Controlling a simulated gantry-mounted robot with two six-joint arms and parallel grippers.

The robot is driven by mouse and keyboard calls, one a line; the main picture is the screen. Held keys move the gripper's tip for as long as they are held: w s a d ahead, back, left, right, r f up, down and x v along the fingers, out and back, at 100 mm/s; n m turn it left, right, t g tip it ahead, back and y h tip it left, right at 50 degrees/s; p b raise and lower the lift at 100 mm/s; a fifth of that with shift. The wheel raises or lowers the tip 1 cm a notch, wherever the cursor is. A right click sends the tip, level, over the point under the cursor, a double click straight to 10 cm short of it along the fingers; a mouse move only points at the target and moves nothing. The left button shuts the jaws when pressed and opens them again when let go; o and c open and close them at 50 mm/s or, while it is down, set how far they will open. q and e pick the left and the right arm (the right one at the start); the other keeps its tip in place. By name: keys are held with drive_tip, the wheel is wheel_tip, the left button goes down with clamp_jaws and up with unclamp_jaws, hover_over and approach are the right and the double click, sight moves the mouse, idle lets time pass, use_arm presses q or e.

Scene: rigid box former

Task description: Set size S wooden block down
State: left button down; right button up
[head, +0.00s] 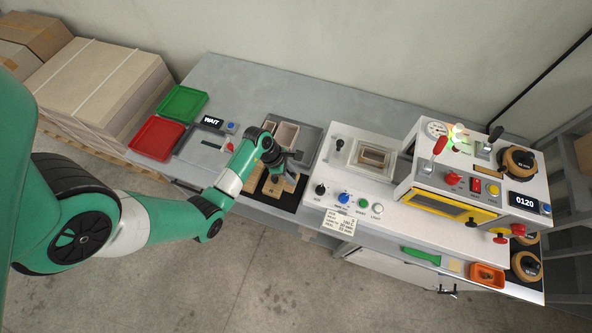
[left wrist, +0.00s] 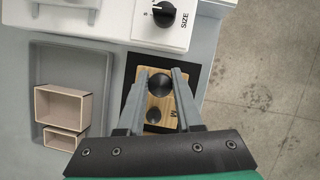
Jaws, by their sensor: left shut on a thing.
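My left gripper (head: 280,176) is low over a black mat (head: 292,203) on the bench. It also shows in the left wrist view (left wrist: 161,78), its fingers on both sides of a round dark knob (left wrist: 159,86) and shut on it. The knob belongs to a pale wooden block (left wrist: 185,104), seen from above. A second, smaller-looking dark knob and a printed letter show on the wood below the first. I cannot tell whether this is one block or two, or whether the held one touches the mat. Wooden blocks (head: 271,191) show under the gripper in the head view. My right gripper is out of view.
A grey tray (head: 311,146) with open wooden boxes (head: 286,134) lies just behind the mat. The white box former (head: 340,180) stands close to its right. A red tray (head: 158,138), a green tray (head: 182,103) and a WAIT display (head: 212,122) are at the left.

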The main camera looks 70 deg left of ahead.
use_arm(q)
drive_tip(key=f, duration=0.1)
drive_tip(key=w+a+f+b, duration=0.1)
drive_tip(key=w+f, duration=0.1)
drive_tip(key=f, duration=0.1)
drive_tip(key=shift+a, duration=0.15)
drive_tip(key=shift+w+a+f, duration=0.15)
drive_tip(key=shift+w+f, duration=0.05)
drive_tip(key=shift+w, duration=0.15)
wheel_tip(320, 180, down, 4)
drive_tip(key=shift+w+r+b, duration=0.1)
drive_tip(key=shift+r+b, duration=0.1)
drive_tip(key=shift+b, duration=0.9)
drive_tip(key=shift+a+r, duration=0.1)
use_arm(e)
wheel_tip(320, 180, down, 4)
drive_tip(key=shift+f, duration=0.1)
use_arm(q)
drive_tip(key=c, duration=1)
unclamp_jaws()
drive_tip(key=shift+f, duration=0.2)
drive_tip(key=o, duration=0.4)
drive_tip(key=shift+r, duration=0.1)
